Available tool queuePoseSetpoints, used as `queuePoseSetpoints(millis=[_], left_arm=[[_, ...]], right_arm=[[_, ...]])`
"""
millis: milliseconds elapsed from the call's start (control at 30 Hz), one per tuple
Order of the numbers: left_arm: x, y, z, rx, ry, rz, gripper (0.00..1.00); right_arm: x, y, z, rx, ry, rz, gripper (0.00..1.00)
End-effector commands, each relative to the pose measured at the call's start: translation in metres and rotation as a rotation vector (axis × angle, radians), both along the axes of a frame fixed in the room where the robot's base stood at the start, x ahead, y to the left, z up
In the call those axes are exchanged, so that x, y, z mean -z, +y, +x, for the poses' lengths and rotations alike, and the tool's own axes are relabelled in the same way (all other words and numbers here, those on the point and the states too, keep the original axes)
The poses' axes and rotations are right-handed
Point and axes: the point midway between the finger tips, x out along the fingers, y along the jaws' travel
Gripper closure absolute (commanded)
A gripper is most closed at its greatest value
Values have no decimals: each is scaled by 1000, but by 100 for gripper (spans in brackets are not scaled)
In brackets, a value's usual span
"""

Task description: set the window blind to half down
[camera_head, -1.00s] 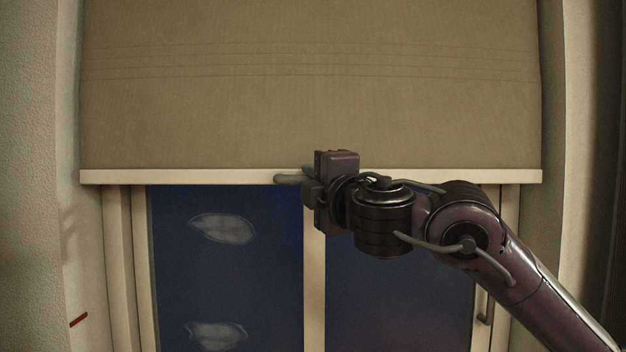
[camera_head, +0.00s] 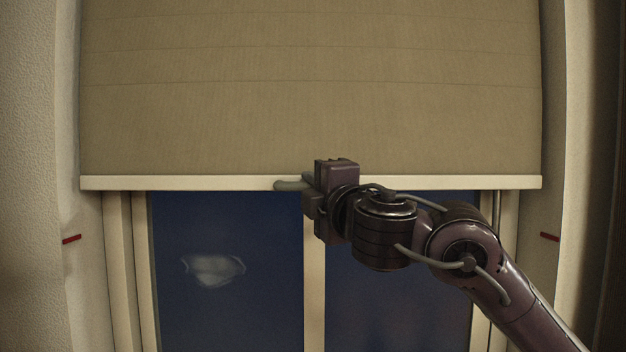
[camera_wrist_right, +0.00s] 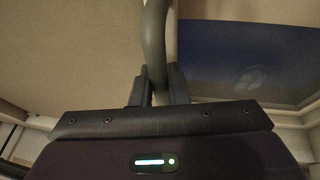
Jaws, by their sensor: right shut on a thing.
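The beige window blind (camera_head: 310,120) hangs across the upper part of the window, its pale bottom bar (camera_head: 180,183) level. A grey-green handle (camera_head: 287,185) sticks out at the middle of the bar. My right gripper (camera_head: 309,190) is shut on this handle. In the right wrist view the handle (camera_wrist_right: 153,40) passes between the two fingers (camera_wrist_right: 157,86). A red mark (camera_head: 71,239) is on the left side wall and another red mark (camera_head: 550,237) on the right. The bar is above both marks in the picture. My left gripper is not in view.
Below the bar the dark blue window panes (camera_head: 225,310) show, with a pale cloud shape (camera_head: 213,270) and a cream centre post (camera_head: 314,290). Walls stand close on both sides. The space under the bar looks clear apart from my right arm.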

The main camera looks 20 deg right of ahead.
Motion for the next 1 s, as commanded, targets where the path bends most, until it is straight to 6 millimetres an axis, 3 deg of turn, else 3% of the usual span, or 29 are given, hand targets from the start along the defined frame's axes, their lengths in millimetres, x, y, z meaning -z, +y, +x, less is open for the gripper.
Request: queuePoseSetpoints(millis=[33,100,400,600,967,1000], left_arm=[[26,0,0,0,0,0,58],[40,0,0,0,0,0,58],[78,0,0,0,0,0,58],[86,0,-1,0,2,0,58],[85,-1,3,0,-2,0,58],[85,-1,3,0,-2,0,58]], right_arm=[[30,1,1,-2,4,-2,100],[47,0,1,0,5,-2,100],[94,0,0,0,3,-2,100],[104,0,0,0,3,-2,100],[103,1,0,-1,2,-2,100],[103,0,0,-1,2,-2,85]])
